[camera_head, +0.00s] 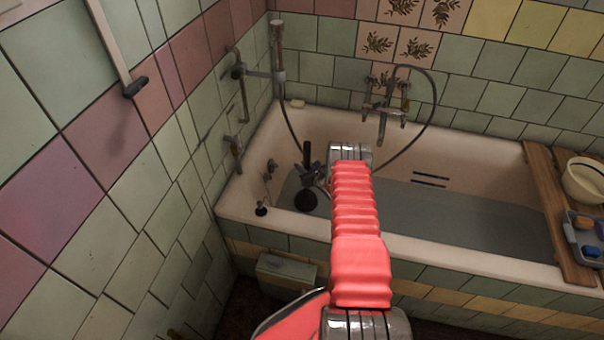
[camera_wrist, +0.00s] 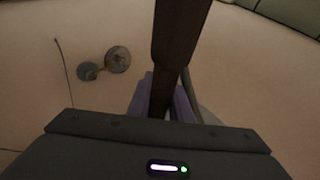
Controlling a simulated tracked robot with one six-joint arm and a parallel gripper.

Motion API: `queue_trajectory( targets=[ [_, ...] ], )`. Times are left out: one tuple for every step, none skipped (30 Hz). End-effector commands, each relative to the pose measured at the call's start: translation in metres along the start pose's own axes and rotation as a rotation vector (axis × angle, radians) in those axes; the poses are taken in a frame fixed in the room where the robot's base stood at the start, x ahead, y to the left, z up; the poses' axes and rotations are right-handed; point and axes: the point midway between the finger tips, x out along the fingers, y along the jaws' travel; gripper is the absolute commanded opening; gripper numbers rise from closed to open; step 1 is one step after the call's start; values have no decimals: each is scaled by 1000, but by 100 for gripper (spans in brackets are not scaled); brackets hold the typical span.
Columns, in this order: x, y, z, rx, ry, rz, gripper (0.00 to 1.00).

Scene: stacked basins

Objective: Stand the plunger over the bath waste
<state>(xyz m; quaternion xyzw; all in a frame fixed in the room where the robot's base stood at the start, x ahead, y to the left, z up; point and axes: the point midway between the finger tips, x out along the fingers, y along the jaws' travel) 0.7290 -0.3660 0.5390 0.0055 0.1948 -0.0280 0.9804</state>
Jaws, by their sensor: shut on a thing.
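The plunger (camera_head: 306,201) is upright inside the bath (camera_head: 455,246), near its left end. Its dark cup is low, at the grey water, and its handle rises through my gripper (camera_head: 312,172). My gripper is shut on the handle. In the wrist view the dark handle (camera_wrist: 178,45) runs up between the fingers (camera_wrist: 158,98). I cannot see the bath waste; the water, the plunger and my arm cover that part of the bath. I cannot tell whether the cup touches the bath floor.
A round metal fitting (camera_wrist: 118,60) is on the bath's end wall. A small black plug (camera_head: 261,209) sits on the left rim. Mixer taps (camera_head: 383,112) with a hose hang at the back. A wooden board (camera_head: 556,215) with a bowl (camera_head: 584,181) crosses the right end.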

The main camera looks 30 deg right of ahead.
Motion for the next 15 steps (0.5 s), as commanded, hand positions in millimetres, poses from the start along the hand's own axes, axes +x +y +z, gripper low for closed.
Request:
queue_trajectory(
  targets=[
    [0, 0, 1, -1, -2, 0, 0],
    [1, 0, 0, -1, -2, 0, 0],
    [1, 0, -1, -1, -2, 0, 0],
    [2, 0, -3, 0, -2, 0, 0],
    [2, 0, -5, 0, -1, 0, 0],
    [4, 0, -8, 0, 0, 1, 0],
    [4, 0, -11, 0, 0, 1, 0],
    [6, 0, -14, 0, -1, 1, 0],
    [7, 1, -19, 0, 0, 1, 0],
    [9, 1, -22, 0, 0, 1, 0],
    [10, 0, -24, 0, -1, 1, 0],
    [12, 1, -28, 0, 0, 1, 0],
    [13, 1, -31, 0, 0, 1, 0],
    [14, 0, -32, 0, -1, 1, 0],
    [15, 0, -35, 0, -1, 1, 0]
  ],
)
